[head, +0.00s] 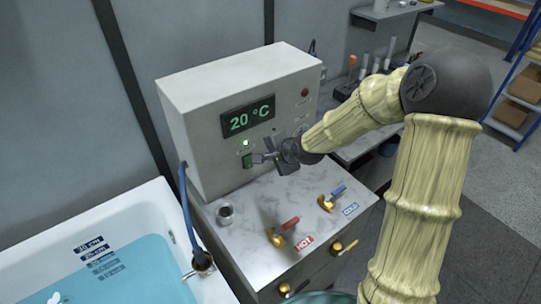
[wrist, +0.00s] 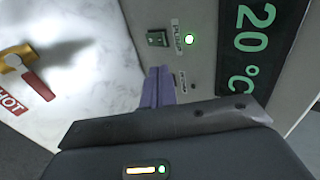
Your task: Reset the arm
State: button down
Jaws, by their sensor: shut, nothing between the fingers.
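The small dark green switch (head: 246,160) is close by the fingertips in the head view. In the wrist view the switch (wrist: 157,38) shows whole, beyond the fingertips, with a gap in the picture. A green light (head: 245,143) is lit next to it. The display (head: 248,117) reads 20 °C. My arm is bent and reaches in from the right.
A bathtub (head: 165,200) with blue water and a blue hose (head: 187,210) are at left. A shelf stands behind at right.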

jog(key=s+d+n+g+h, duration=0.1)
jog(key=s+d+n, duration=0.2)
jog(key=s, duration=0.4)
jog(key=s+d+n+g+h, duration=0.2)
jog(key=s+d+n, duration=0.2)
jog(key=s, duration=0.3)
jog(key=s+d+r+n+g+h, duration=0.1)
jog(key=s+d+n+g+h, duration=0.1)
jog(key=s+d+n, duration=0.2)
jog(key=s, duration=0.3)
jog(key=shift+s+d, duration=0.2)
jog(key=shift+d, duration=0.2)
jog(key=shift+w, duration=0.1)
jog(key=shift+r, duration=0.1)
